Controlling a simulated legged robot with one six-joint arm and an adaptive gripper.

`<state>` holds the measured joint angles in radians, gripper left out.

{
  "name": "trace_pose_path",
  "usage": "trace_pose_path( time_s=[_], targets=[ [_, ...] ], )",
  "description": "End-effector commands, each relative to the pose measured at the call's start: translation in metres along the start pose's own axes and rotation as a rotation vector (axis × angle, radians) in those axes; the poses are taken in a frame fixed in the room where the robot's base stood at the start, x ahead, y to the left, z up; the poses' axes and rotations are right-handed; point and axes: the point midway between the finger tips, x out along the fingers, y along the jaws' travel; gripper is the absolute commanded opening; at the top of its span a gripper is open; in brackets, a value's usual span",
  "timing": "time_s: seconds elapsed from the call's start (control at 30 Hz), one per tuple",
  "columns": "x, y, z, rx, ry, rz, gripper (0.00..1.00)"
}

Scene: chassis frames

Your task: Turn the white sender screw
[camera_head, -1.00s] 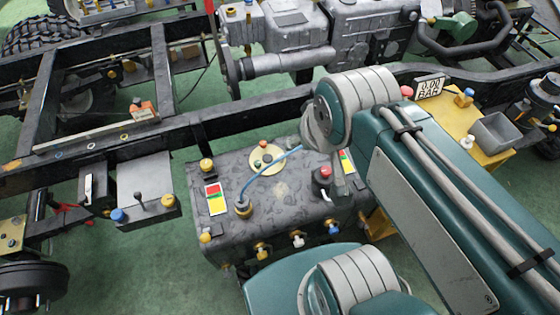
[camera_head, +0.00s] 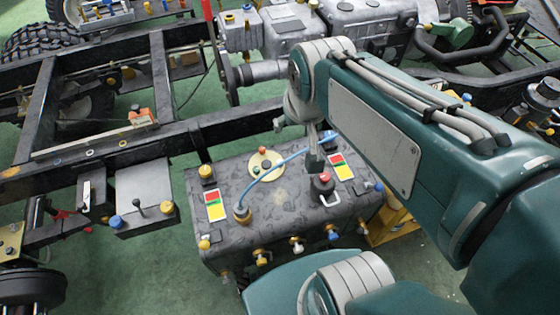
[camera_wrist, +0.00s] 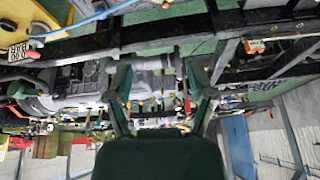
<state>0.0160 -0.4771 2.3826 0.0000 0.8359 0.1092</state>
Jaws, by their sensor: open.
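The dark tank (camera_head: 222,240) stands in the middle of the head view. A round cream sender plate (camera_head: 279,156) lies on its top, with small red and green knobs. I cannot make out a white screw on it. My gripper (camera_wrist: 160,70) is open and empty in the wrist view, its two green fingers wide apart. In the head view my wrist hangs above the tank's right part, right of the plate. The fingers are not clear there.
A blue hose (camera_head: 283,162) arches over the tank from a brass fitting (camera_head: 241,213). A red-topped knob (camera_head: 324,183) stands near my wrist. Several valves line the tank's front. A chassis rail (camera_head: 100,150) runs behind, with the engine (camera_head: 355,50) beyond.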

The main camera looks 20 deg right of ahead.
Motion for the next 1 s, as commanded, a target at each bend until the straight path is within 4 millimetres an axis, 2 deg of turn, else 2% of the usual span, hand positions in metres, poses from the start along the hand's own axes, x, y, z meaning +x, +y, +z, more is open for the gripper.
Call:
trace_pose_path(
  time_s=[0.2, 0.5, 0.77, 1.0],
  targets=[
    [0.039, 0.001, -0.03, 0.082, -0.067, 0.014, 0.71],
    [0.102, 0.004, -0.063, 0.195, -0.147, 0.038, 0.71],
    [0.168, 0.008, -0.08, 0.293, -0.215, 0.064, 0.71],
    [0.235, 0.015, -0.084, 0.384, -0.278, 0.093, 0.71]
  ],
)
